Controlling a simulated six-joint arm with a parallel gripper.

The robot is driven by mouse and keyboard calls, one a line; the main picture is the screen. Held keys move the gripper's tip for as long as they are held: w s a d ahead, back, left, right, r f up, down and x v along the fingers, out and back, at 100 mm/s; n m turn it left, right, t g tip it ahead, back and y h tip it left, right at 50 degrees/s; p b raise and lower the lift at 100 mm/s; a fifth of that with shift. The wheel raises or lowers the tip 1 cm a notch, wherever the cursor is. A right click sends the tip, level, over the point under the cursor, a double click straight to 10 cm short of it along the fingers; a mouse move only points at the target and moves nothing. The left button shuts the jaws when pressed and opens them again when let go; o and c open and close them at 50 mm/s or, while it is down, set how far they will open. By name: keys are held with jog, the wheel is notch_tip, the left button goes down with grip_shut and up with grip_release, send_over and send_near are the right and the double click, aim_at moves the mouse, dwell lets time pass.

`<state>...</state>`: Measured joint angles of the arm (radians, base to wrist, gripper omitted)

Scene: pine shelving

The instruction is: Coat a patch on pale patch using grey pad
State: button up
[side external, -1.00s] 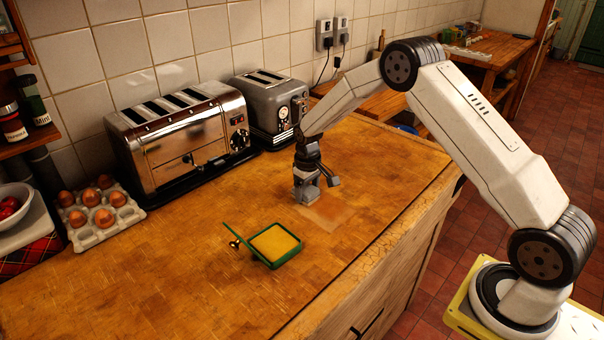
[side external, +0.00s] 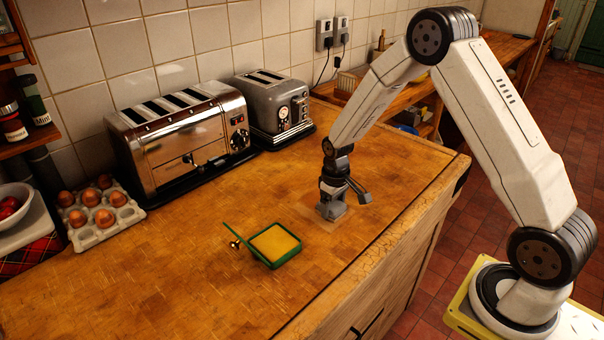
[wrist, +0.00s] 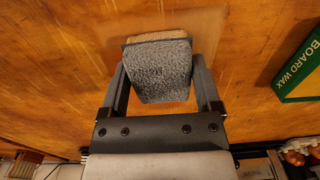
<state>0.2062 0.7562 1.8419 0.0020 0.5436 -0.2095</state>
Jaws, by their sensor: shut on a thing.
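My gripper (side external: 332,205) is shut on the grey pad (wrist: 158,70), which sits between the two fingers in the wrist view. A tan layer shows along the pad's far edge. In the side view the gripper points down over the pale patch (side external: 352,226) on the wooden worktop, and the pad is low, at or close to the surface; contact is hard to tell. The gripper covers part of the patch. A green tray of yellow wax (side external: 275,243) lies to the left of the patch. Its green side, lettered "BOARD WAX" (wrist: 301,66), shows at the wrist view's right edge.
A large chrome toaster (side external: 180,140) and a smaller grey toaster (side external: 270,105) stand along the tiled wall. An egg carton (side external: 100,215) is at the left.

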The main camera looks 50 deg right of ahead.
aim_at(299, 201)
jog(key=shift+s, duration=2.75)
jog(key=shift+a, duration=1.2)
jog(key=shift+w, duration=7.7)
jog(key=shift+w+r, duration=0.1)
jog(key=shift+r, duration=0.1)
notch_tip(299, 201, up, 8)
jog(key=shift+f, duration=0.15)
jog(key=shift+d, duration=0.1)
jog(key=s+d, duration=0.3)
jog(key=s, duration=0.4)
jog(key=s+d, duration=0.3)
jog(key=s, duration=0.5)
jog(key=shift+s, duration=0.25)
